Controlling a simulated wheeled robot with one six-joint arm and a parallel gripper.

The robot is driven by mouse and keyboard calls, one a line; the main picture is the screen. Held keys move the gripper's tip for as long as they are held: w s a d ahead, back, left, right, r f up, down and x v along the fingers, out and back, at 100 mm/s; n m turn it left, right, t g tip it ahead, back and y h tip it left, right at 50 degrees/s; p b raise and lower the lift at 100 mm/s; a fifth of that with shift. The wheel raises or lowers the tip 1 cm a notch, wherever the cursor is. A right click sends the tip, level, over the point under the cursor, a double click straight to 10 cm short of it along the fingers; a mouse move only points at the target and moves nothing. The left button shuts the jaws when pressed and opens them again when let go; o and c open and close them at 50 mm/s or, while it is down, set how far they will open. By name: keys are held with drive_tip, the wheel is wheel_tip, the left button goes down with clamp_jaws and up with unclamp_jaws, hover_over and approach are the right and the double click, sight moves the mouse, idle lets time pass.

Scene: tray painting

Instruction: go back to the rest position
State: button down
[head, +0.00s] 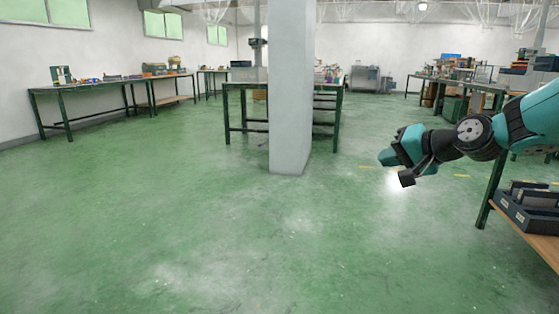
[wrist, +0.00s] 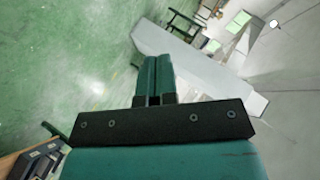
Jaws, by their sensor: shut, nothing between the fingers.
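My gripper (wrist: 155,62) shows in the wrist view with its two teal fingers side by side, shut with nothing between them. In the head view my gripper (head: 384,158) is at the right, held out over the green floor and pointing left. It is clear of the tables and touches nothing. No tray shows at the fingers.
A grey pillar (head: 291,90) stands ahead. A dark-framed table (head: 236,86) is behind it. A bench with a wooden lower shelf (head: 545,248) and dark bins (head: 530,213) is at the near right. Another table (head: 75,90) lines the left wall. The green floor (head: 200,230) in front is free.

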drive_tip(key=s+a+f+n+g, duration=0.1)
drive_tip(key=s+a+n+g, duration=0.3)
drive_tip(key=s, duration=0.5)
drive_tip(key=s+a+f+n+g, duration=0.1)
drive_tip(key=s+a+n+g, duration=0.15)
drive_tip(key=s+a, duration=0.55)
drive_tip(key=s+d+f+n+g+h, duration=0.1)
drive_tip(key=s+n+g, duration=0.15)
drive_tip(key=s, duration=0.65)
drive_tip(key=s+f+n+g+h, duration=0.1)
drive_tip(key=s+f+n+h, duration=0.15)
drive_tip(key=s, duration=0.65)
wheel_tip(320, 180, up, 39)
drive_tip(key=p, duration=3.8)
drive_tip(key=shift+d+f+p, duration=0.15)
drive_tip(key=shift+f+p, duration=0.05)
drive_tip(key=shift+p, duration=0.15)
drive_tip(key=shift+s+n+y, duration=0.1)
drive_tip(key=shift+n+y, duration=0.15)
